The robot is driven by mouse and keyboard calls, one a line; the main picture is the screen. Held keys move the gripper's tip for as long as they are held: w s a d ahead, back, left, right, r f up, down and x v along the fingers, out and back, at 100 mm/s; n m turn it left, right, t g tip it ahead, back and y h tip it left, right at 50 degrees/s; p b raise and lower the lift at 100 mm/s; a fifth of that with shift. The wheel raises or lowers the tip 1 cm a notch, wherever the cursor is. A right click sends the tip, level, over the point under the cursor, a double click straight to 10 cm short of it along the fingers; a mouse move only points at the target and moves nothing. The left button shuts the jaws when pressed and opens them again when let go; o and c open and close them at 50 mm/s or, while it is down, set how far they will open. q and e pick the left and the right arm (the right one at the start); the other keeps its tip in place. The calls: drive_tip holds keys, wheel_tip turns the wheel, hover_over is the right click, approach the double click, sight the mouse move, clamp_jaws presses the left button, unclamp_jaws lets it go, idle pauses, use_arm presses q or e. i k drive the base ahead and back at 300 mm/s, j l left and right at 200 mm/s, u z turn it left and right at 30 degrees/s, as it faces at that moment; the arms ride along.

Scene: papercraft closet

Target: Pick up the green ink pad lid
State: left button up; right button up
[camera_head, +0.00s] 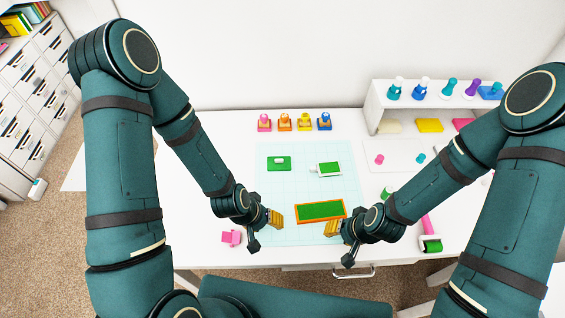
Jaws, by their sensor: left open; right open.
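A flat green piece with a small white part on top, which looks like the green ink pad lid (287,166), lies on the pale blue grid mat (262,190). To its right is a white-edged pad with a green face, which looks like the open ink pad (329,169). My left gripper (275,218) is open and empty over the mat, nearer the front edge than the lid. My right gripper (332,229) is open at the front right of the mat, close to an orange-framed green panel (320,210) and apart from the lid.
Pink, orange, yellow and blue stamps (284,122) stand along the back. A white shelf (438,101) with several coloured items is at the back right. A pink block (231,238) lies at the front left. A pink-handled green roller (431,244) lies at the right.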

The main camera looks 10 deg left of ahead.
sight(274, 164)
drive_tip(key=i+z, duration=0.15)
drive_tip(key=z, duration=0.35)
drive_tip(key=i+j+z, duration=0.15)
drive_tip(key=z, duration=0.3)
